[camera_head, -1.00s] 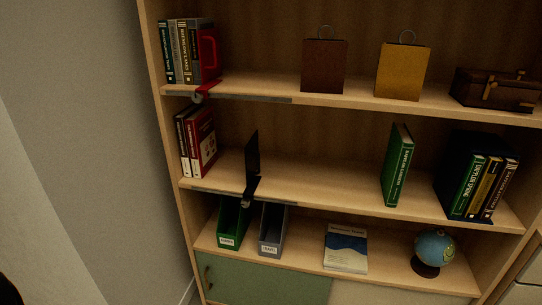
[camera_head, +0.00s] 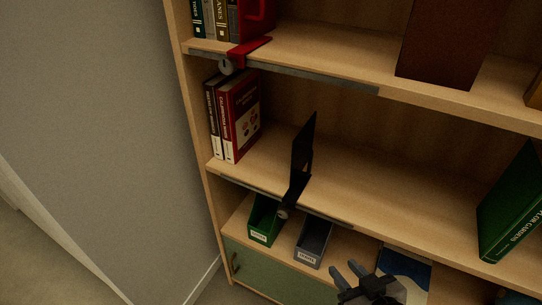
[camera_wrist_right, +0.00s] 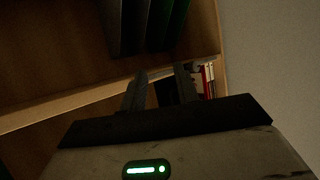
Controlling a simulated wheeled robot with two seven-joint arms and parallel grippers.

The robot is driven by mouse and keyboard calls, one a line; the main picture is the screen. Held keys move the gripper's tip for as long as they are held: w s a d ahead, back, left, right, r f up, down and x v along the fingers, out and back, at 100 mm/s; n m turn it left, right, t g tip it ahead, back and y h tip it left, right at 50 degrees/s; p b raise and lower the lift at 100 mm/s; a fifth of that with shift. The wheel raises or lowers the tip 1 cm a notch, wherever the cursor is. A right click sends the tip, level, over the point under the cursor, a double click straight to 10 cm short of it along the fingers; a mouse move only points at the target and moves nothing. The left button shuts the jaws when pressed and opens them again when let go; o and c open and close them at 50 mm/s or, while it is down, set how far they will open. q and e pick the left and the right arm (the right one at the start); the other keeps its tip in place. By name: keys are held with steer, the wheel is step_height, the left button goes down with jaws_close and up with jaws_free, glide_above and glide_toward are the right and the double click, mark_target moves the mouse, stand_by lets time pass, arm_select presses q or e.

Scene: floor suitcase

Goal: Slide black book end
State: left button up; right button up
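The black book end (camera_head: 303,150) stands upright on the middle shelf, with its lower part at the shelf's front edge on a grey rail (camera_head: 245,186). A gap separates it from the red and white books (camera_head: 236,115) at the shelf's left end. My right gripper (camera_head: 350,270) is at the bottom of the head view, below and to the right of the book end, in front of the lower shelf. Its two fingers are apart with nothing between them; they also show in the right wrist view (camera_wrist_right: 160,88). My left gripper is not in view.
A red book end (camera_head: 250,48) holds books on the upper shelf. A green book (camera_head: 512,205) leans on the middle shelf at right. Green (camera_head: 264,220) and grey (camera_head: 313,243) file holders stand below. The middle shelf is clear between the black book end and the green book.

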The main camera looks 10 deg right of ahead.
steer(key=w+d+r+n+t+y+b, duration=0.1)
steer(key=w+r+t+y, duration=0.15)
steer(key=r, duration=0.25)
steer(key=w+d+r+n+t+y+b, duration=0.1)
steer(key=w+d+r+t+b, duration=0.15)
steer(key=r, duration=0.25)
steer(key=shift+g, duration=0.5)
steer(key=x, duration=0.5)
steer(key=p+x, duration=0.1)
steer(key=x, duration=0.4)
steer(key=a+r+p+x, duration=0.1)
steer(key=x, duration=0.4)
steer(key=shift+w+a+f, duration=0.1)
steer(key=shift+w+a, duration=0.15)
steer(key=shift+w, duration=0.35)
jaws_close()
